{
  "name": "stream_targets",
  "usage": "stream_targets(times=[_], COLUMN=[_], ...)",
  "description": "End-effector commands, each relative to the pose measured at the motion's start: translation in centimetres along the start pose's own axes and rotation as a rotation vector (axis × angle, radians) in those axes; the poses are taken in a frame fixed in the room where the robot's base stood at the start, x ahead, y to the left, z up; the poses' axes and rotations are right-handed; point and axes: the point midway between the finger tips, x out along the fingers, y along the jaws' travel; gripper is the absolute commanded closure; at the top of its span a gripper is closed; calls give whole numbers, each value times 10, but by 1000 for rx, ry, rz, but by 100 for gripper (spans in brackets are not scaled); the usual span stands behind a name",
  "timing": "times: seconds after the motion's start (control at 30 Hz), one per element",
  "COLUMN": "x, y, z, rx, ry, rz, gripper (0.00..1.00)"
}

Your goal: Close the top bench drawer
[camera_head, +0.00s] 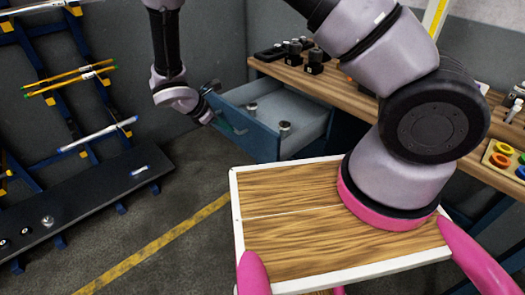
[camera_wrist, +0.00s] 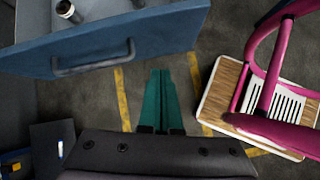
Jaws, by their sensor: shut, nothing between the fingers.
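The top bench drawer is pulled out from the bench, its blue front (camera_head: 259,141) facing the open floor. Two small metal cylinders (camera_head: 284,127) stand inside it. In the wrist view, the blue drawer front (camera_wrist: 150,35) fills the top, with a grey bar handle (camera_wrist: 95,62) at left. My gripper (camera_wrist: 161,72) has green fingers pressed together with nothing between them. The fingertips are close to the drawer front's edge, right of the handle; I cannot tell whether they touch it.
The wooden bench top (camera_head: 350,92) carries dark tool holders (camera_head: 298,50) and a tray of coloured rings (camera_head: 505,158). A rack with rods (camera_head: 75,80) and a dark shelf (camera_head: 90,198) stand at left.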

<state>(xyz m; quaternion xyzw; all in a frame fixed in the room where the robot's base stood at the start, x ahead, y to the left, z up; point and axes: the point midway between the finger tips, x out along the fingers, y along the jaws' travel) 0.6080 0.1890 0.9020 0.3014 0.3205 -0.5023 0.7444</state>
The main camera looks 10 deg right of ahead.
Motion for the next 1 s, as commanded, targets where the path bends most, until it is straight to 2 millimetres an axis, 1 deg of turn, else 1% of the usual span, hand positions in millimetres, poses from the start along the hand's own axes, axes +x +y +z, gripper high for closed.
stream_targets(times=[0.03, 0.1, 0.2, 0.3, 0.47, 0.57, 0.9, 1.0], x=[11, 22, 33, 40, 54, 70, 141, 150], y=[-7, -14, -20, -23, -22, -21, -14, -9], z=[-18, -36, -53, -60, -60, -58, -51, -39], rx=[-76, -162, -244, -283, -292, -291, -289, -287], ry=[-29, -58, -86, -100, -105, -105, -104, -102], rz=[20, 47, 73, 84, 86, 84, 84, 85], gripper=[100, 100, 100, 100, 100, 100, 100, 100])
